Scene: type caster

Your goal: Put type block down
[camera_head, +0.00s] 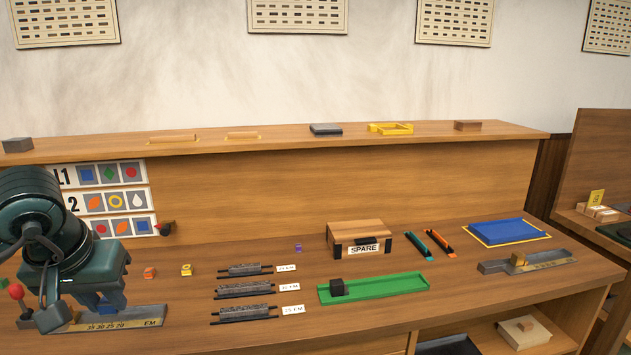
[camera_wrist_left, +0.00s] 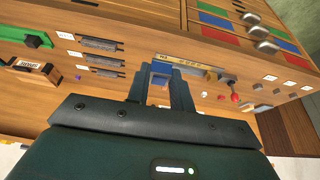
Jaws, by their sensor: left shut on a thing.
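My left gripper (camera_head: 112,302) comes in from the left and points down over a grey holder with a numbered brass scale (camera_head: 140,320). It is shut on a small blue type block (camera_head: 117,297), which is mostly hidden by the fingers. I cannot tell whether the block touches the holder. In the left wrist view, the gripper (camera_wrist_left: 161,80) reaches toward the same scale (camera_wrist_left: 190,66). An orange block (camera_head: 150,272), a yellow block (camera_head: 186,269) and a purple block (camera_head: 298,248) stand apart on the bench. My right gripper is out of view.
Dark bars with labels (camera_head: 244,289) lie right of the gripper. A green tray (camera_head: 395,286) holds a black block. Behind it stands the SPARE box (camera_head: 362,232). A blue tray (camera_head: 508,232) and another grey holder (camera_head: 495,267) are at right. A red-knobbed lever (camera_head: 16,292) stands close left.

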